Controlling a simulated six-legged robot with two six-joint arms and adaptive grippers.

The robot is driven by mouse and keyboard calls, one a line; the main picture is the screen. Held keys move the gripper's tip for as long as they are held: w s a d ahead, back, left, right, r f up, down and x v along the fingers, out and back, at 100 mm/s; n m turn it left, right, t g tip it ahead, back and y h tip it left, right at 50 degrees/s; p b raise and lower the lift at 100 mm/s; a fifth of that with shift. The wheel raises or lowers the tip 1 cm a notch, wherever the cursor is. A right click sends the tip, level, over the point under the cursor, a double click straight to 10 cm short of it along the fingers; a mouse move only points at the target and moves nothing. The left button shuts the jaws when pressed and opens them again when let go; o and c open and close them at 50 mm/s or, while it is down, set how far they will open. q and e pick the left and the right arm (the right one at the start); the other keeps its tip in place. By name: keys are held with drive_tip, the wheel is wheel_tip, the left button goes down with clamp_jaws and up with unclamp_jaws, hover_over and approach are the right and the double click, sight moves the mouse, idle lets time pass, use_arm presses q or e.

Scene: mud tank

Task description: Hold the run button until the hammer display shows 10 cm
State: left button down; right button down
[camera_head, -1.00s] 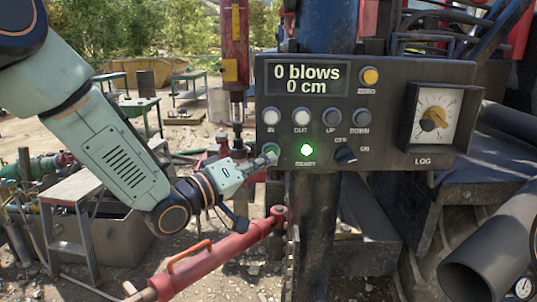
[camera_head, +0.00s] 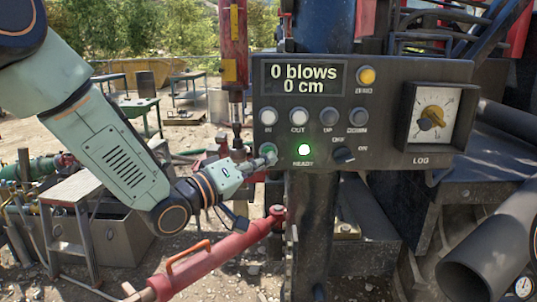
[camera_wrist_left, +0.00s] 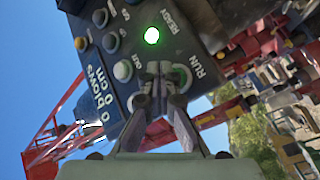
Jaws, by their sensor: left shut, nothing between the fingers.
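The dark control panel (camera_head: 385,75) carries a hammer display (camera_head: 304,78) that reads "0 blows 0 cm". My left gripper (camera_head: 267,160) is shut and empty, with its fingertips at the green run button (camera_head: 267,149) at the panel's lower left corner. In the left wrist view, the shut fingertips (camera_wrist_left: 161,72) lie over part of the run button (camera_wrist_left: 184,77), beside the RUN label. I cannot tell if the button is pressed in. The green ready light (camera_head: 304,150) is lit. My right gripper is not in view.
Buttons marked IN, OUT, UP and DOWN sit in a row above the run button. The yellow zero button (camera_head: 366,76), an OFF/ON switch (camera_head: 343,155) and a log dial (camera_head: 432,116) are further right. A red cylinder (camera_head: 215,258) lies below the gripper.

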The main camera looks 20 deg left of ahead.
use_arm(q)
drive_tip(key=shift+w+a, duration=0.2)
drive_tip(key=shift+w, duration=0.15)
drive_tip(key=shift+a, duration=0.15)
